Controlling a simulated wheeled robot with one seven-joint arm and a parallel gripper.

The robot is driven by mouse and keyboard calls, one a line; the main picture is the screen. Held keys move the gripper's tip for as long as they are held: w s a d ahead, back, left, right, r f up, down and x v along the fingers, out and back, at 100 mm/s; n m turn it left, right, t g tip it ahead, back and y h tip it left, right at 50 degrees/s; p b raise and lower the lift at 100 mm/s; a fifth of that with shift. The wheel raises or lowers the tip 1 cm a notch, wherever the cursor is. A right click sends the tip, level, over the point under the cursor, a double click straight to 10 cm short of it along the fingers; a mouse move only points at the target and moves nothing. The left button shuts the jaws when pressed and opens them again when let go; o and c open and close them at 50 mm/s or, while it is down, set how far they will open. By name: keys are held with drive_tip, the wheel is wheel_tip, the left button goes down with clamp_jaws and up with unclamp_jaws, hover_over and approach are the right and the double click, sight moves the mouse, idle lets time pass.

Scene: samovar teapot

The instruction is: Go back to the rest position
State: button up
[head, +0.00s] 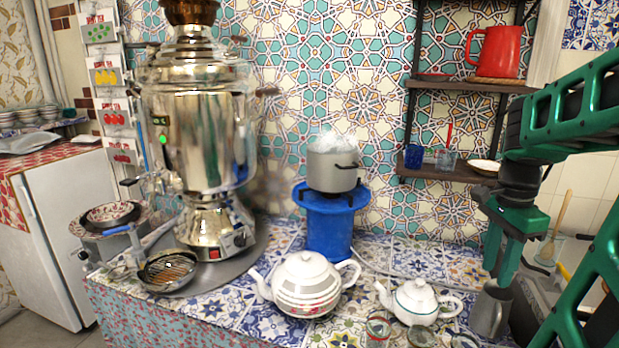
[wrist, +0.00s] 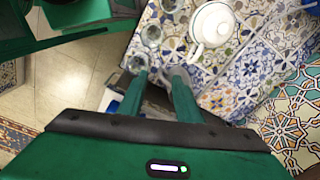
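My gripper (head: 503,272) hangs at the right of the head view, fingers pointing down, close above a grey metal mug (head: 489,312) at the counter's right end. In the wrist view the two green fingers of my gripper (wrist: 159,76) stand apart, and I see nothing held between them. The mug's grey rim shows by the right fingertip; whether they touch I cannot tell. My arm crosses the right edge of the head view.
A small white teapot (head: 417,302), a larger patterned teapot (head: 306,286) and glasses (head: 377,331) stand on the tiled counter (head: 418,262). A steaming pot (head: 333,167) sits on a blue stand (head: 329,225). A samovar (head: 200,130) stands left. Shelves (head: 460,87) hang behind.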

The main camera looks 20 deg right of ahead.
drive_tip(key=s+a+f+n, duration=0.2)
drive_tip(key=s+a+n, duration=0.1)
drive_tip(key=a+n, duration=0.3)
drive_tip(key=s+a+f+n+y, duration=0.1)
drive_tip(key=s+a+f+n, duration=0.2)
drive_tip(key=a+n, duration=0.4)
drive_tip(key=shift+s+a+f+n, duration=0.2)
drive_tip(key=shift+s+n, duration=0.1)
drive_tip(key=shift+n, duration=0.6)
drive_tip(key=shift+d, duration=0.1)
